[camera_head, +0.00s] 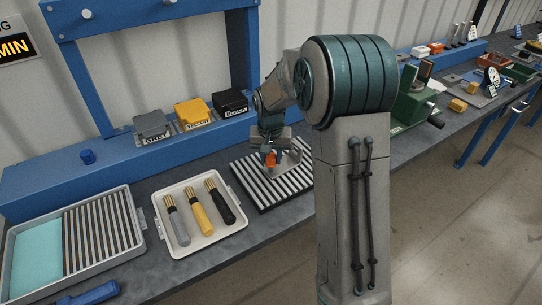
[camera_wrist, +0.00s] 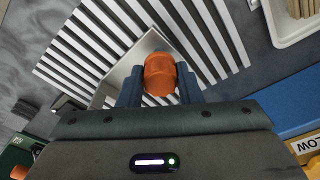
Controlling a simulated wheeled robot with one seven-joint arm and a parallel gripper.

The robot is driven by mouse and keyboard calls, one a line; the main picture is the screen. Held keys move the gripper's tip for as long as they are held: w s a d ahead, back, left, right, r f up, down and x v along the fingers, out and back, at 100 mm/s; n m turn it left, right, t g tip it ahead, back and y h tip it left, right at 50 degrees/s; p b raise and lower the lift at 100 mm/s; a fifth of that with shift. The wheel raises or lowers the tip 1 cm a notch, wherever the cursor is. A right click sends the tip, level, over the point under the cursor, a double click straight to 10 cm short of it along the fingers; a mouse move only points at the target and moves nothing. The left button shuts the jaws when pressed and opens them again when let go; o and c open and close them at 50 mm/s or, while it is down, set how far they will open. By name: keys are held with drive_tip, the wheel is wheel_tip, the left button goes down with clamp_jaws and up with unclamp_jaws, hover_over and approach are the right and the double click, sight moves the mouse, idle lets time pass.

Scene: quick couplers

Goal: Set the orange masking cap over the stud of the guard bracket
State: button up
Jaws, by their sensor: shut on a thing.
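The orange masking cap (camera_wrist: 160,72) is held between the two blue fingers of my gripper (camera_wrist: 159,84) in the wrist view. It also shows as a small orange shape in the head view (camera_head: 271,159), under my wrist. The guard bracket (camera_wrist: 122,68) is a bright metal plate lying on the slatted rack, just beyond and left of the cap in the wrist view. In the head view the bracket (camera_head: 291,159) shows beside the cap. I cannot make out the stud, and I cannot tell whether the cap touches the bracket.
The striped rack (camera_head: 263,197) lies under the bracket. A white tray (camera_head: 207,235) with grey, yellow and black handled tools is to its left, and a grey tray (camera_head: 138,226) further left. Grey, yellow and black boxes stand on the blue ledge (camera_head: 110,160) behind.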

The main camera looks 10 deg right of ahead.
drive_tip(key=shift+f, duration=0.15)
drive_tip(key=shift+f+b, duration=0.45)
drive_tip(key=shift+b, duration=0.1)
drive_tip(key=shift+f, duration=0.15)
idle(0.3)
drive_tip(key=shift+f+b, duration=0.5)
drive_tip(key=o, duration=1.5)
drive_tip(key=shift+r, duration=0.15)
